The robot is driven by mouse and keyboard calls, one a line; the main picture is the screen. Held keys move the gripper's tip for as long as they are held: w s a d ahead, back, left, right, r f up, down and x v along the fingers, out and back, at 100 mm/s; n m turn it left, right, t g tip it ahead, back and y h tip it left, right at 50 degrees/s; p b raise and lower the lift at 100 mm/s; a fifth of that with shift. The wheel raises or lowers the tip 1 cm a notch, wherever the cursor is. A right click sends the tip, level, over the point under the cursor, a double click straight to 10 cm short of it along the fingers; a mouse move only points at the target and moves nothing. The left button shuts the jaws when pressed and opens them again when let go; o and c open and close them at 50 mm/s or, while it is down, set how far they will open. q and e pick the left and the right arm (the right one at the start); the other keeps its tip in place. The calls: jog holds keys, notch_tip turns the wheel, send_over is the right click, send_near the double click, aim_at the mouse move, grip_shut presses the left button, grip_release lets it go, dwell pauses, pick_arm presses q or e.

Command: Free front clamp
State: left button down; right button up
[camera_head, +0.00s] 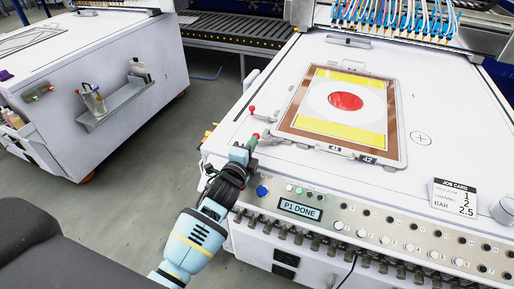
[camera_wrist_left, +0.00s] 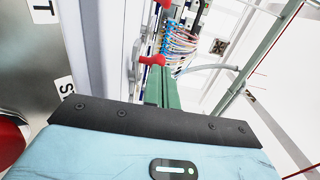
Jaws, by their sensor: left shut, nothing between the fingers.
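My left gripper (camera_head: 251,143) is at the front left corner of the machine's white bed, by the near left corner of a framed panel (camera_head: 280,128). Its green fingers are shut with nothing between them; they also show in the left wrist view (camera_wrist_left: 166,84). A red knob (camera_wrist_left: 152,60), apparently the front clamp's handle, sits just past the fingertips; I cannot tell whether they touch. A second red knob (camera_head: 252,108) stands farther back along the bed's left edge. The panel carries a yellow and white print with a red disc (camera_head: 345,101). My right gripper is not in view.
A control strip with a "P1 DONE" display (camera_head: 300,210) and several valves runs along the machine's front. A job card (camera_head: 454,197) stands at the right. Blue tubes (camera_head: 395,15) hang at the back. A white cabinet (camera_head: 60,85) stands left across a floor gap.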

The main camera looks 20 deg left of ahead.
pick_arm(q)
jog(key=shift+w+a, duration=0.8)
jog(key=shift+a, duration=0.15)
jog(key=shift+w, duration=0.1)
